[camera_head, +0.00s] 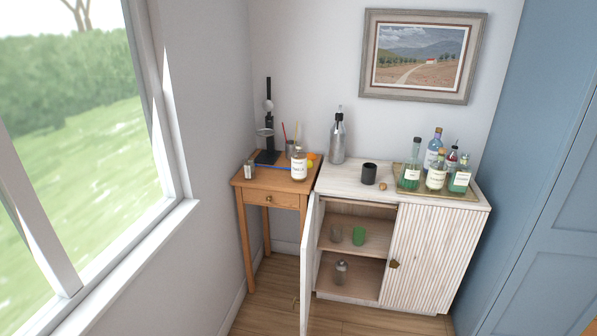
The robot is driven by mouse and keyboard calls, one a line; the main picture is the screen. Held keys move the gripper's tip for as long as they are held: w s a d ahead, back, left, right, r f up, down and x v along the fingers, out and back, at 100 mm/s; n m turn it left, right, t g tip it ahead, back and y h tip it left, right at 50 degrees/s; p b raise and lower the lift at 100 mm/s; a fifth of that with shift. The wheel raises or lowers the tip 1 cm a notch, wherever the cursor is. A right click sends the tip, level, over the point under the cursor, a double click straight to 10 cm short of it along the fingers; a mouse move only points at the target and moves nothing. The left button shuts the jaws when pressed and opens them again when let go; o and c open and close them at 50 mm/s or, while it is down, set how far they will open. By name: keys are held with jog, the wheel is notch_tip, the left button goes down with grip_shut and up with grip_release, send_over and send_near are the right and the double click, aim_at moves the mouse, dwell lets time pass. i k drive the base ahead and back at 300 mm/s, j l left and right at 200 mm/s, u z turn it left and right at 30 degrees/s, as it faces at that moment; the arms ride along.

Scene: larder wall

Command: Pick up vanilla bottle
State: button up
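My gripper is not in view.
Behind the bottle are a black stand (267,130), a cup of sticks and small fruit. A silver siphon (338,140), a black cup (369,173) and a tray (460,194) of several bottles stand on the white cabinet (335,180). Its left door (310,255) is open, jutting forward.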

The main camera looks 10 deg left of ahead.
aim_at(298, 157)
jog(key=i+l, duration=0.15)
jog(key=l, duration=0.2)
jog(key=i+l+u, duration=0.15)
jog(key=i+l, duration=0.15)
jog(key=l, duration=0.35)
jog(key=i+l+u, duration=0.15)
jog(key=l, duration=0.2)
jog(key=i+l, duration=0.15)
jog(key=l, duration=0.2)
jog(key=i+l+u, duration=0.15)
jog(key=l, duration=0.55)
jog(key=i+j, duration=0.3)
jog(key=i+j+z, duration=0.1)
jog(key=i+j, duration=0.15)
jog(key=j, duration=0.15)
jog(key=i+j, duration=0.3)
jog(key=i+j+z, duration=0.1)
jog(key=i+j, duration=0.15)
jog(key=j, duration=0.2)
jog(key=i+j, duration=0.25)
jog(key=j, duration=0.15)
jog(key=i+j+z, duration=0.1)
jog(key=i+j, duration=0.15)
jog(key=j, duration=0.15)
